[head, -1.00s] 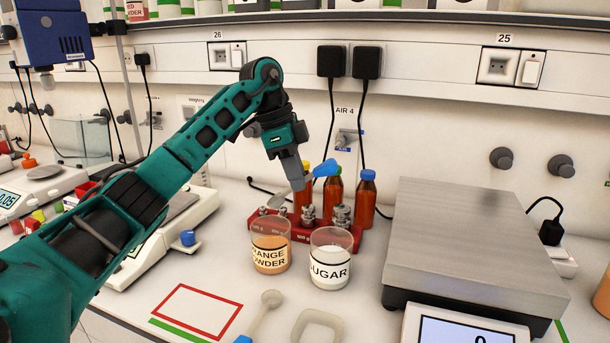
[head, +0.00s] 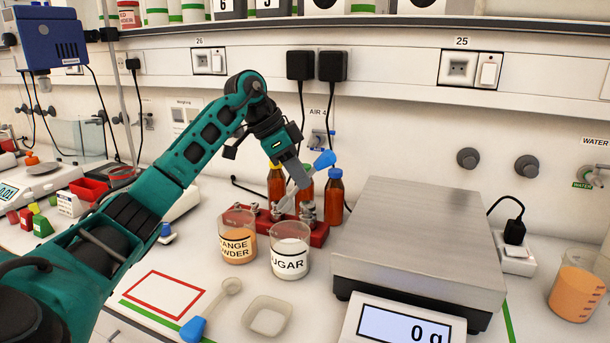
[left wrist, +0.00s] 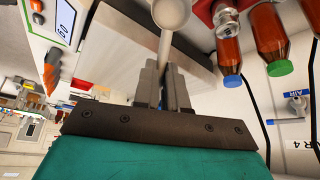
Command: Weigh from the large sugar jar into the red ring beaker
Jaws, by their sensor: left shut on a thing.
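A clear glass labelled SUGAR (head: 290,264), holding white powder, stands on the bench. I cannot tell whether it is the large sugar jar. No beaker with a red ring can be made out. My left gripper (head: 298,184) is shut on a blue-handled spoon (head: 324,159), raised above and behind the SUGAR glass. The spoon's pale bowl and stem (left wrist: 170,14) show between the fingers in the left wrist view. I cannot tell whether the bowl holds powder. The large scale's plate (head: 420,235) is bare and its display (head: 405,328) reads 0 g. My right gripper is not in view.
An orange powder glass (head: 237,245) stands left of the SUGAR glass. Behind are a red rack (head: 318,236) and bottles (head: 335,197). In front lie another blue-handled scoop (head: 195,328), a shallow dish (head: 268,316) and a red-outlined area (head: 165,300). An orange-filled beaker (head: 577,292) stands far right.

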